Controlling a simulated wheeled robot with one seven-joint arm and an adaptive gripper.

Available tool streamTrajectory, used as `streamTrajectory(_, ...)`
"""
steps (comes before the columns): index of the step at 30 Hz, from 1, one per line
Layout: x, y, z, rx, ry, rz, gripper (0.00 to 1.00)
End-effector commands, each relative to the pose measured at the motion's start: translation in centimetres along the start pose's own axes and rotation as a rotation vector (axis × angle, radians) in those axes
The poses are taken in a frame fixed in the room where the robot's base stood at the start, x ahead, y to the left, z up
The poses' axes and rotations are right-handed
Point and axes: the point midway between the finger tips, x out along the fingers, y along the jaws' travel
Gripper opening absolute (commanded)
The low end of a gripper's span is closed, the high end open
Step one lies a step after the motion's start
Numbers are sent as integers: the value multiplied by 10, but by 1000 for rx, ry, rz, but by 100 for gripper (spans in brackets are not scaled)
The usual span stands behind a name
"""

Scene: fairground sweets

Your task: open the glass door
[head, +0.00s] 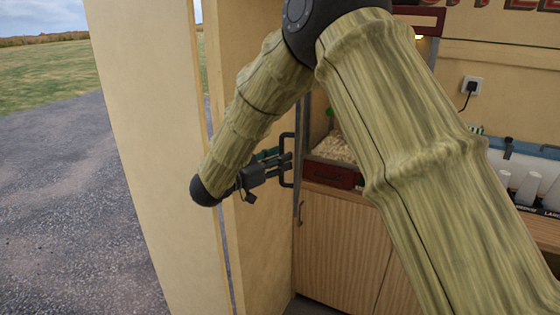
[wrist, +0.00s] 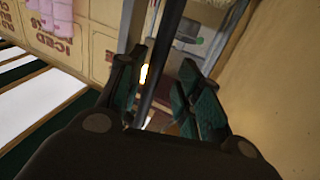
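The glass door's black bar handle (head: 287,160) stands upright in the head view, just left of the popcorn cabinet. The door's narrow edge (head: 304,112) shows beside it; the glass is hard to make out and my arm hides much of it. My gripper (head: 285,165) points right and is at the handle. In the wrist view, the dark handle bar (wrist: 163,55) passes between the two green-padded fingers of my gripper (wrist: 160,90). The fingers are apart, with gaps seen beside the bar.
Popcorn (head: 338,147) lies in the cabinet above a dark red drawer (head: 331,173). A wooden cupboard (head: 340,235) stands below. A cream wall panel (head: 150,150) is close on the left of my arm. White cups (head: 527,188) stand on the counter at right.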

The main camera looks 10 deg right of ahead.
Motion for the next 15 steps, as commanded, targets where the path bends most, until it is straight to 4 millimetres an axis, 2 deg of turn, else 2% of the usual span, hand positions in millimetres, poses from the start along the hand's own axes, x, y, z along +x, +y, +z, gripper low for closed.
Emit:
streamTrajectory(8, -6, 0, 0, 0, 0, -1, 35)
streamTrajectory(15, -40, 0, 0, -1, 0, -1, 35)
